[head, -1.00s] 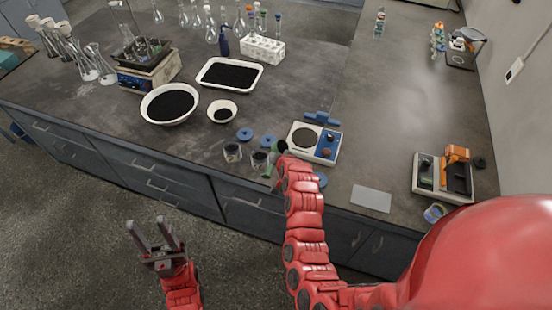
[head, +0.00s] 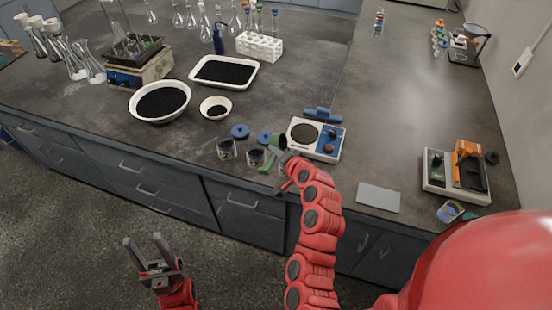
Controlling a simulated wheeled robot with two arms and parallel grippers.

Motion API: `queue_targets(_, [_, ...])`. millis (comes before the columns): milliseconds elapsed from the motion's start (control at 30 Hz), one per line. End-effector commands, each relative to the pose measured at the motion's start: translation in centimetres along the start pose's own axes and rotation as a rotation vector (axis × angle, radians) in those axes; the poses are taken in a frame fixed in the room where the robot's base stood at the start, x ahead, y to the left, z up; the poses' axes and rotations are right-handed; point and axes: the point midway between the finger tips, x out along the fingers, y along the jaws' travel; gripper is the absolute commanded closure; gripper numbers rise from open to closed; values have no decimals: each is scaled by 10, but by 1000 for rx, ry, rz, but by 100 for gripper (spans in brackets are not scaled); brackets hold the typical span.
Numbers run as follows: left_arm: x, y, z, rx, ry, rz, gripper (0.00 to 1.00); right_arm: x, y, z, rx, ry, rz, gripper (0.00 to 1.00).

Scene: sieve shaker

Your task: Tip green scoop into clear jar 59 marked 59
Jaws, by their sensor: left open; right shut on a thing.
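The green scoop (head: 277,142) is beside the balance, with its dark cup close above and right of a clear jar (head: 256,158). My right gripper (head: 284,162) is shut on the scoop; my arm hides most of its fingers. Another clear jar (head: 226,149) stands to the left. Both jars show dark material inside. I cannot read any number on them, so I cannot tell which is 59. I cannot tell whether anything is leaving the scoop. My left gripper (head: 150,252) is open and empty, over the floor in front of the bench.
A balance (head: 329,151) stands right of the scoop. Blue lids (head: 240,131) lie behind the jars. A white bowl (head: 187,112), a smaller bowl (head: 228,106) and a tray (head: 253,80) hold black material. A grey plate (head: 379,198) lies near the front edge.

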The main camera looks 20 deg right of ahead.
Motion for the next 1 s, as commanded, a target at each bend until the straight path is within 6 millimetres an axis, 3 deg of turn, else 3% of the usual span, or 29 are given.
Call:
queue_targets(33, [-12, 1, 2, 0, 0, 0, 50, 2, 6, 2, 9, 5, -13, 100])
queue_targets(1000, [-117, 6, 20, 0, 0, 0, 50, 0, 15, 2, 179, 34, -265, 100])
